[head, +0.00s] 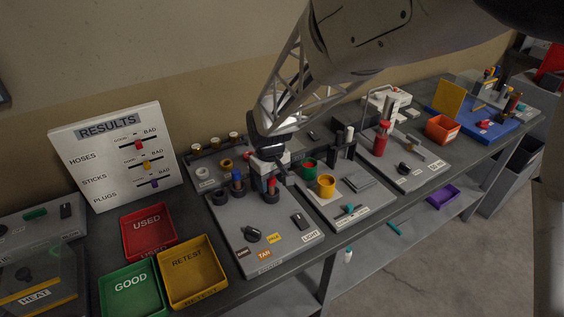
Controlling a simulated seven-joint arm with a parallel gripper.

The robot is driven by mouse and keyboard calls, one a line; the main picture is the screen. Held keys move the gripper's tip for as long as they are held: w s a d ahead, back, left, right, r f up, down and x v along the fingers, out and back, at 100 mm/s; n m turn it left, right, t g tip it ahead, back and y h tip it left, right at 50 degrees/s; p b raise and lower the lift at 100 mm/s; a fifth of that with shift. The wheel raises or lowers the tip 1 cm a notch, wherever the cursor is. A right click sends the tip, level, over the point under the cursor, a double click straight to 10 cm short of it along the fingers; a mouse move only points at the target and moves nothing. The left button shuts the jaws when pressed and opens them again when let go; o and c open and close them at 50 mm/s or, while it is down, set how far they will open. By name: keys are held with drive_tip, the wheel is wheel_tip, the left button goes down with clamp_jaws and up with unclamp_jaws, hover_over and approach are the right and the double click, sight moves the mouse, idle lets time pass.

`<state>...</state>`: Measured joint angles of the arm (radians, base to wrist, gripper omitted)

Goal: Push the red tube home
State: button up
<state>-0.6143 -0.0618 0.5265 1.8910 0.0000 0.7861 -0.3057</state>
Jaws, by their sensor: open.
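A small red tube (271,185) stands upright in a round black holder (271,197) on the grey test board in the middle of the bench. My gripper (269,172) points down directly over the red tube, with its jaws open. The fingers hide the tube's upper part, and I cannot tell whether they touch it. How deep the tube sits in the holder is too small to tell. A blue tube (237,178) with an orange part stands in a similar holder just to the left.
Red (148,231), green (131,291) and yellow (191,271) trays lie at the front left. A results board (117,153) leans behind them. A yellow cup (326,186) and a taller red cylinder (381,139) stand to the right. The grey board's front has a black knob (251,235).

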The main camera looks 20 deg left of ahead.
drive_tip(key=shift+r, duration=0.1)
drive_tip(key=shift+r, duration=3.8)
drive_tip(key=shift+d, duration=0.1)
drive_tip(key=shift+d+r, duration=0.2)
drive_tip(key=shift+d, duration=0.1)
drive_tip(key=s+d+r+m, duration=0.2)
drive_tip(key=s+d+r, duration=0.1)
drive_tip(key=d, duration=0.5)
drive_tip(key=s+d+r+m+t, duration=0.1)
drive_tip(key=s+d+r+m, duration=0.15)
drive_tip(key=d, duration=0.45)
drive_tip(key=s+d+r+m, duration=0.1)
drive_tip(key=s+d+r, duration=0.25)
drive_tip(key=d, duration=0.45)
drive_tip(key=s+d+m+t, duration=0.1)
drive_tip(key=s+d+m, duration=0.4)
drive_tip(key=s+d, duration=0.9)
drive_tip(key=shift+s+r+t, duration=0.3)
drive_tip(key=shift+r, duration=0.15)
